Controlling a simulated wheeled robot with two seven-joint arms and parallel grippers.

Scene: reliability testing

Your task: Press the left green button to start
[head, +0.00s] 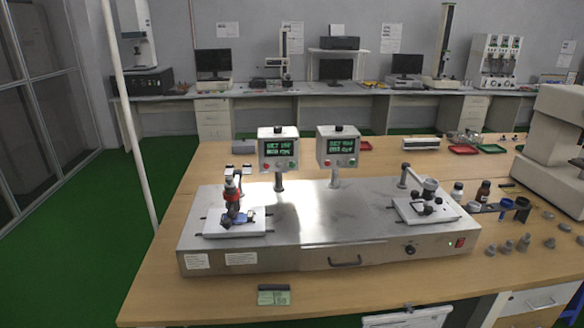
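A metal test machine (330,215) stands on the wooden table in the head view. Two small display boxes rise on posts from its back. The left display box (278,148) shows green text on a dark screen. Below the screen it has a red button at its lower left and a green button (292,165) at its lower right. The right display box (338,147) looks alike, with its own green button (352,162). Nothing covers the buttons. Neither of my grippers is in view.
A fixture with a red collar (232,190) stands on the machine's left, another fixture (426,200) on its right. Bottles (482,191), metal weights (523,243) and a large machine (555,150) stand at right. A green-screened meter (273,297) lies in front. A thin pole (127,110) rises at left.

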